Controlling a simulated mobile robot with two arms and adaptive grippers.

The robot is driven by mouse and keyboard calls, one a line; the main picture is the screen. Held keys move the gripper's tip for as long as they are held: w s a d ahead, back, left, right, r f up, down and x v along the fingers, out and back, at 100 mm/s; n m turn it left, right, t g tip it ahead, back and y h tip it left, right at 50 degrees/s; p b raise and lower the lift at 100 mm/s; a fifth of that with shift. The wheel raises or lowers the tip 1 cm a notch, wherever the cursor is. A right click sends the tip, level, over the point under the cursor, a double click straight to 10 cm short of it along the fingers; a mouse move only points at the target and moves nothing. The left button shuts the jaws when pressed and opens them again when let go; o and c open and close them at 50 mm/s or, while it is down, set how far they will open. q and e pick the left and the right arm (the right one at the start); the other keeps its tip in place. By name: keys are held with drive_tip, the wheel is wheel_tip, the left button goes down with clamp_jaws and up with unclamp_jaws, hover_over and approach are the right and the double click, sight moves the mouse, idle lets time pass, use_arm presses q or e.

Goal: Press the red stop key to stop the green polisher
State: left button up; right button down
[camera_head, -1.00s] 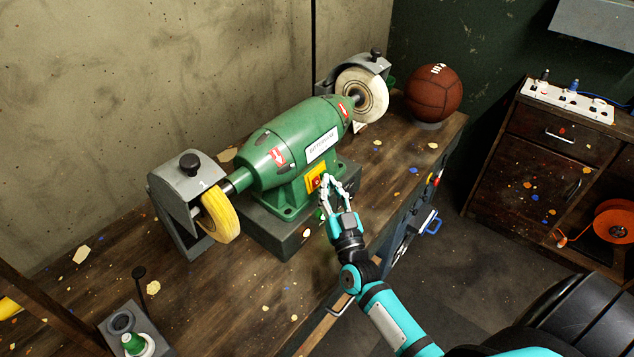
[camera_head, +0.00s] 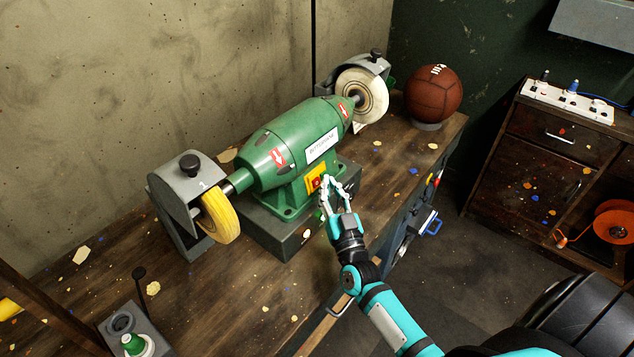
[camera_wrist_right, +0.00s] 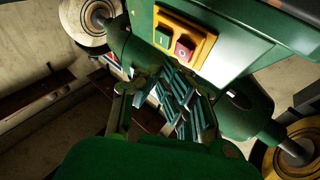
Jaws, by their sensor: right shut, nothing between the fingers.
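The green polisher (camera_head: 290,145) stands on the wooden bench, with a yellow wheel (camera_head: 220,215) at its left end and a whitish wheel (camera_head: 362,95) at its right end. Its yellow switch plate shows on the front. In the right wrist view this plate (camera_wrist_right: 189,17) carries a green key (camera_wrist_right: 163,37) and a red stop key (camera_wrist_right: 185,47). My right gripper (camera_head: 328,182) is shut and empty, its fingertips just in front of the switch plate. In the right wrist view the fingertips appear below the keys; I cannot tell whether they touch anything. My left gripper is not in view.
A brown leather ball (camera_head: 433,92) rests on a stand at the bench's far right end. A small grey block with a green-topped item (camera_head: 135,344) is at the lower left. A wooden cabinet (camera_head: 540,150) with a power strip stands at the right.

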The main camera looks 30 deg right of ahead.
drive_tip(key=shift+w, duration=0.1)
drive_tip(key=shift+w+a+f, duration=0.1)
drive_tip(key=shift+w+a, duration=0.05)
drive_tip(key=shift+w, duration=0.15)
drive_tip(key=shift+w+a, duration=0.15)
drive_tip(key=shift+w, duration=0.2)
idle(0.8)
idle(0.4)
drive_tip(key=shift+s+d+p, duration=0.3)
drive_tip(key=shift+s, duration=0.45)
drive_tip(key=shift+s+d+r+p, duration=0.2)
drive_tip(key=shift+s+d+p, duration=0.15)
drive_tip(key=shift+s, duration=0.4)
drive_tip(key=shift+s+d+r+p, duration=0.3)
drive_tip(key=shift+s+p, duration=0.2)
drive_tip(key=shift+s, duration=0.25)
drive_tip(key=shift+s+d+r+p, duration=0.15)
drive_tip(key=shift+s+d+p, duration=0.2)
drive_tip(key=shift+s, duration=0.4)
drive_tip(key=shift+a, duration=0.2)
